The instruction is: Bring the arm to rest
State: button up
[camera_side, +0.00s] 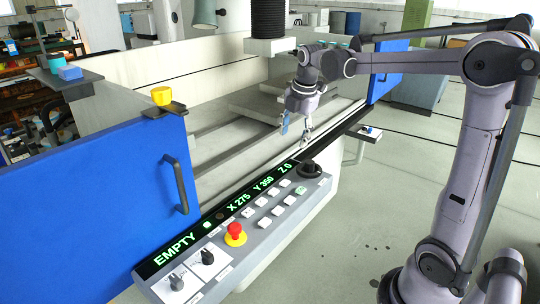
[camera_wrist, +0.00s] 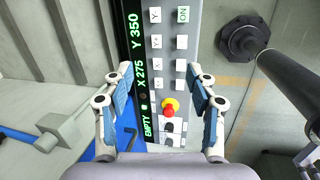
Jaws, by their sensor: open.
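My gripper (camera_side: 295,132) hangs with its fingers pointing down, near the far end of the control panel (camera_side: 207,262) in the side view. In the wrist view, the two fingers of my gripper (camera_wrist: 160,80) stand wide apart, with nothing between the blue pads. The panel also shows below them in the wrist view (camera_wrist: 168,60). Its green display (camera_side: 228,210) reads EMPTY, X 275, Y 350, Z 0. The red emergency button (camera_side: 235,231) on its yellow base stands clear of the fingers, and it also shows in the wrist view (camera_wrist: 170,106).
A blue door (camera_side: 115,215) with a dark handle (camera_side: 180,182) stands left of the panel. A yellow cup-like object (camera_side: 161,96) sits on a small shelf (camera_side: 166,110) on it. A black knob (camera_side: 309,169) rises from the panel's far end. The floor (camera_side: 385,215) right of the machine is bare.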

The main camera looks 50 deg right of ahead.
jog(key=s+a+f+m+t, duration=0.2)
jog(key=s+a+m, duration=0.4)
jog(key=a+m, duration=0.2)
jog(key=s+a+f+m+t+y, duration=0.1)
jog(key=s+a+f+m+t, duration=0.1)
jog(key=s+a+m, duration=0.5)
jog(key=a+f+m, duration=0.1)
jog(key=a+m, duration=0.1)
jog(key=shift+a+t, duration=0.35)
jog(key=shift+t, duration=0.05)
jog(key=shift+s+f, duration=0.1)
jog(key=shift+s, duration=0.05)
